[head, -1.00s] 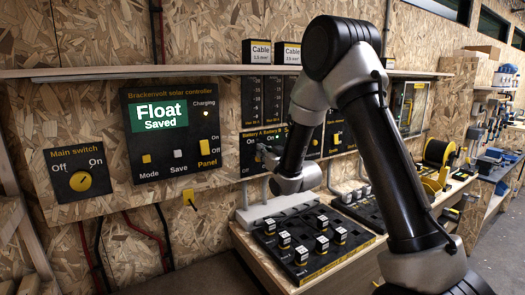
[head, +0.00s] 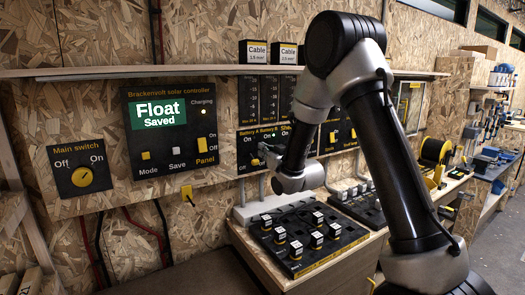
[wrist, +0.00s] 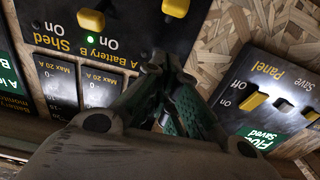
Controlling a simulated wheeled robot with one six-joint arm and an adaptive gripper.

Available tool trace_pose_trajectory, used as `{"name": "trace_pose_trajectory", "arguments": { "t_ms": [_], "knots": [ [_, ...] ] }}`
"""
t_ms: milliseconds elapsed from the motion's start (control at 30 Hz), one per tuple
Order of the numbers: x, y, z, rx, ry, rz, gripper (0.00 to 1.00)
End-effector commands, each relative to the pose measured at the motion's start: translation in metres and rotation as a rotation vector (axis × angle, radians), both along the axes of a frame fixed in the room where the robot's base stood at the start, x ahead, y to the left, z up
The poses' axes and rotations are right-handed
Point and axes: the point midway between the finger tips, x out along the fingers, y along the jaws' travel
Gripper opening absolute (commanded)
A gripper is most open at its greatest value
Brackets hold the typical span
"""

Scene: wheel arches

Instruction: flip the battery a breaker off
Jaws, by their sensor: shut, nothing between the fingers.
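The Battery A breaker is a yellow toggle on the black breaker panel (head: 245,160). In the wrist view, which is upside down, its yellow toggle (wrist: 175,7) is partly cut by the top edge. My gripper (head: 264,150) is in front of the Battery A column in the head view and hides part of it. In the wrist view my gripper (wrist: 155,65) has its fingers together and empty, near the panel's edge on the "On" side of that toggle. Whether it touches the panel cannot be told.
The Battery B toggle (wrist: 92,20) is beside it, with a lit green lamp. The solar controller (head: 172,130) shows "Float Saved" to the left. The main switch (head: 82,178) is farther left. A bench with black switch blocks (head: 300,240) lies below my arm.

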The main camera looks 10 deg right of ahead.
Motion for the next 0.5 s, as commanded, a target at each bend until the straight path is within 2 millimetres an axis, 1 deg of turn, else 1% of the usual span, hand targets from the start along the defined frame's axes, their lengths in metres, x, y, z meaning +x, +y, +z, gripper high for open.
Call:
{"name": "trace_pose_trajectory", "arguments": {
  "t_ms": [300, 400, 500],
  "knots": [
    [-0.037, -0.012, -0.037, 0.001, 0.001, 0.000, 0.00],
    [-0.045, -0.015, -0.046, 0.000, 0.001, 0.000, 0.00],
    [-0.050, -0.016, -0.051, 0.000, -0.001, 0.000, 0.00]
  ]
}}
